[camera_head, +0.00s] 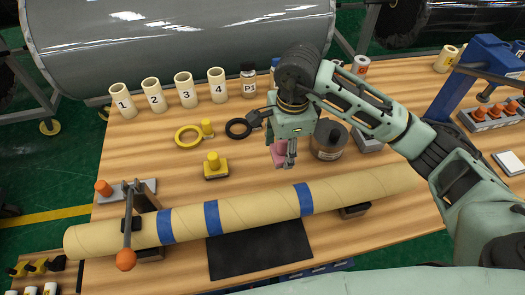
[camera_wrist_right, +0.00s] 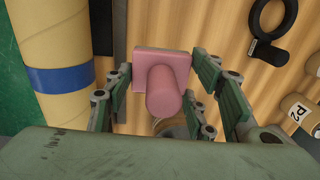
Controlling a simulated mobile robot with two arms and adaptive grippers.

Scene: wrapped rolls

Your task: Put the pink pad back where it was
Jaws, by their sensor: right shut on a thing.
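The pink pad (camera_head: 277,154) is a small square plate with a round pink knob. My right gripper (camera_head: 287,150) is shut on it and holds it above the table, behind the long wrapped roll. In the right wrist view the pad (camera_wrist_right: 176,62) sits between the two green-padded fingers (camera_wrist_right: 165,95), its knob pointing toward the camera. My left gripper does not show in either view.
The tan roll (camera_head: 260,206) with blue bands lies across the front on supports. A black mat (camera_head: 260,252), a yellow pad (camera_head: 215,168), yellow ring (camera_head: 188,137), black ring (camera_head: 238,129) and brown-grey jar (camera_head: 329,140) are nearby. Numbered cups (camera_head: 184,90) line the back.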

